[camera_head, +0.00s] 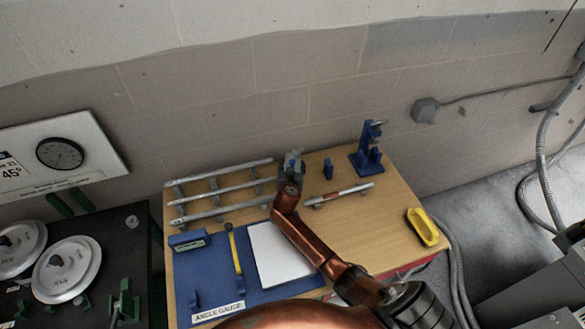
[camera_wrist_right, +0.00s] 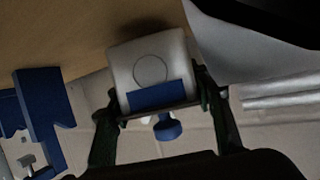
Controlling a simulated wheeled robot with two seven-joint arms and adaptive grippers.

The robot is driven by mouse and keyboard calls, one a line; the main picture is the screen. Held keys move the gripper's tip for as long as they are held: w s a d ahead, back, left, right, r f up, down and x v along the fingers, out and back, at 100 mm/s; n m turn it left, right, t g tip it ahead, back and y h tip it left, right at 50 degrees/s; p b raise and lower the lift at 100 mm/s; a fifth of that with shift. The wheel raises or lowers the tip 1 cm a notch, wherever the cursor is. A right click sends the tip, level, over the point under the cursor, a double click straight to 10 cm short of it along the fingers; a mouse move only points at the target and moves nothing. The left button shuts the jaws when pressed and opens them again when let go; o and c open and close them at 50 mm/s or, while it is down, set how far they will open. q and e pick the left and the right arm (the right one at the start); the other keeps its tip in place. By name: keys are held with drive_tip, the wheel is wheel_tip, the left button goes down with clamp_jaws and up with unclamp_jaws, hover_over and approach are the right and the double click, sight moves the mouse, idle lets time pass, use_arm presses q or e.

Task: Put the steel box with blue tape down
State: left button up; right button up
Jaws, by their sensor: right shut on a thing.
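The steel box with blue tape (camera_wrist_right: 148,62) shows in the right wrist view as a pale block with a round mark and a blue band. My right gripper (camera_wrist_right: 160,108) is shut on it, with one dark green finger at each side. In the head view my right gripper (camera_head: 291,172) is at the back of the wooden table (camera_head: 345,226), near the wall, and mostly hides the box. A shadow lies on the wood close to the box; I cannot tell whether the box touches the table. My left gripper is not in view.
A rack of metal tubes (camera_head: 222,191) is left of my right gripper. A yellow tool (camera_head: 423,227) lies at the right edge. The table's right-middle is clear.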

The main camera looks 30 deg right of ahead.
drive_tip(key=shift+f, duration=0.6)
drive_tip(key=shift+f, duration=0.2)
drive_tip(key=o, duration=1.2)
drive_tip(key=shift+r, duration=0.25)
drive_tip(key=v, duration=1.2)
drive_tip(key=shift+s+f, duration=0.1)
drive_tip(key=shift+f, duration=0.1)
